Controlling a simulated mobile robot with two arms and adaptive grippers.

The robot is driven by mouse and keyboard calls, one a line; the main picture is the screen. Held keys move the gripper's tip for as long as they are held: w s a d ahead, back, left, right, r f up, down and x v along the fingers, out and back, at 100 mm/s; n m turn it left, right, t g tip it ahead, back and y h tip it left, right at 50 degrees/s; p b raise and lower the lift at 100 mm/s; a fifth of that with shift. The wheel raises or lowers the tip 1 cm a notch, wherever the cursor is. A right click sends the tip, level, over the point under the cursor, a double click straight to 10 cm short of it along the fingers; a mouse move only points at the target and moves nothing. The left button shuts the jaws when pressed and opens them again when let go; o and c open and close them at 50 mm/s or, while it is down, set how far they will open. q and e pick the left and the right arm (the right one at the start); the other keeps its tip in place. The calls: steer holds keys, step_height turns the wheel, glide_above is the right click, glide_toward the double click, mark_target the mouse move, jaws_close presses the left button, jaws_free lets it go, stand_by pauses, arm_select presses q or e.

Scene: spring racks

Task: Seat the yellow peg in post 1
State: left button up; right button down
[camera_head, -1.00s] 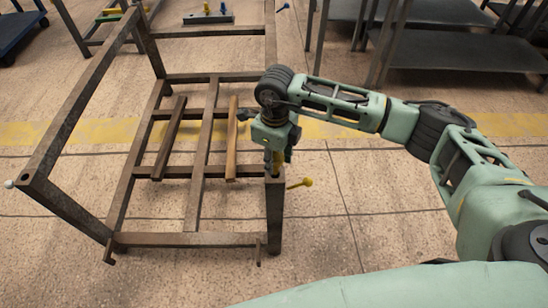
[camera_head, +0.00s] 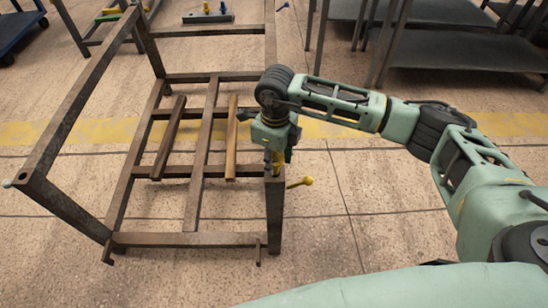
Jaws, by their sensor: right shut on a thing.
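The yellow peg (camera_head: 278,159) shows only as a small patch of yellow between the fingers of my right gripper (camera_head: 275,165). My right gripper is shut on it, pointing down over the top of the brown metal rack's near right post (camera_head: 274,215). The fingers hide most of the peg and the post's top, so I cannot tell how deep the peg sits or whether this is post 1. Another yellow piece with a round head (camera_head: 307,181) sticks out sideways from the post near its top. My left gripper is not in view.
The open brown rack frame (camera_head: 185,239) fills the left and middle, with loose-looking bars (camera_head: 170,135) across its rails. A grey block with yellow and blue pegs (camera_head: 208,18) stands at the back. Grey shelves (camera_head: 465,52) stand at the back right.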

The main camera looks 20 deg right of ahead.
steer(key=shift+f, duration=0.35)
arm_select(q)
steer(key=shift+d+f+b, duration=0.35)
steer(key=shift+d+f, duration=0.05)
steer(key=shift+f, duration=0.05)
arm_select(e)
steer(key=shift+f, duration=0.1)
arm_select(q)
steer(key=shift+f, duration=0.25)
arm_select(e)
steer(key=shift+f, duration=0.3)
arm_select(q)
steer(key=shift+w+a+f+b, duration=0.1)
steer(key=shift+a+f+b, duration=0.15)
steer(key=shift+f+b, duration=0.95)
arm_select(e)
steer(key=shift+f, duration=1.3)
steer(key=c, duration=1.1)
jaws_free()
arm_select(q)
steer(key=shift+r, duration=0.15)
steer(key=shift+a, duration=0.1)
